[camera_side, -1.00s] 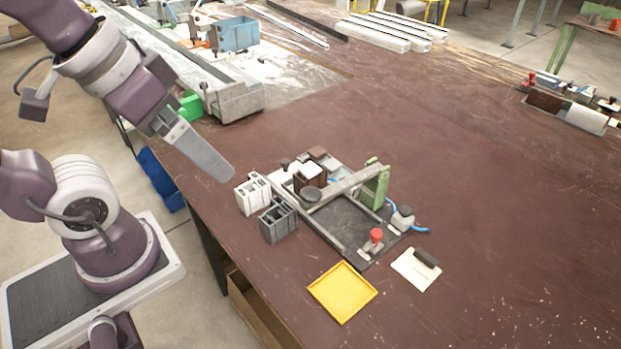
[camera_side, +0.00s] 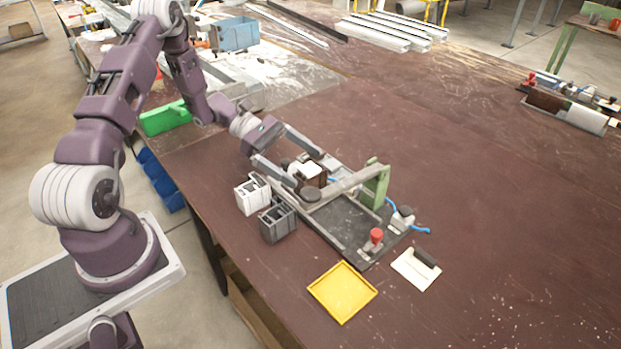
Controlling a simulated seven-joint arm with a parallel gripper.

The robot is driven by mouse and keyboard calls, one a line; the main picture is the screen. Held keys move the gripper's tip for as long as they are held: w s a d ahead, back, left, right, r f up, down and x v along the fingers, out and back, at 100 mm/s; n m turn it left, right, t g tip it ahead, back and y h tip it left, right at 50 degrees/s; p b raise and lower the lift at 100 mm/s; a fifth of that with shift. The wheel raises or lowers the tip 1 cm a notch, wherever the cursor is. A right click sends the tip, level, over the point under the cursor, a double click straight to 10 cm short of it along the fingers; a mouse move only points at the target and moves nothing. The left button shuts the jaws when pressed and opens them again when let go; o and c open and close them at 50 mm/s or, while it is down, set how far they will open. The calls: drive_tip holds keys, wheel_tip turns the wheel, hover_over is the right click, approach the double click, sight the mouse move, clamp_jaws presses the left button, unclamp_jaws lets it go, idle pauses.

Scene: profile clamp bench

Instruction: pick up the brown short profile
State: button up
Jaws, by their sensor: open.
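The brown short profile (camera_side: 319,179) appears as a small brown block with a white top, standing at the back left end of the clamp fixture (camera_side: 352,228). My gripper (camera_side: 306,167) is open, low over this end of the fixture. One finger reaches past the far side of the block and the other lies toward its near left side. The block appears to be between or just beyond the fingertips; I cannot tell whether they touch it. The gripper hides part of the fixture's back left corner.
A white profile (camera_side: 252,195) and a grey profile (camera_side: 277,221) stand left of the fixture. A green upright (camera_side: 376,184) and a red-knobbed clamp (camera_side: 375,240) rise from it.

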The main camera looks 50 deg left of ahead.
sight(318, 178)
drive_tip(key=x, duration=0.5)
drive_tip(key=shift+d+f, duration=0.2)
drive_tip(key=shift+f, duration=0.15)
drive_tip(key=c, duration=1.4)
drive_tip(key=shift+o, duration=0.2)
drive_tip(key=shift+r, duration=0.1)
wheel_tip(318, 178, up, 9)
drive_tip(key=s+n+t+y, duration=0.1)
drive_tip(key=s+r+n+t+y, duration=0.1)
drive_tip(key=s+n+t, duration=0.1)
drive_tip(key=shift+s+d+r, duration=0.2)
drive_tip(key=shift+s, duration=0.1)
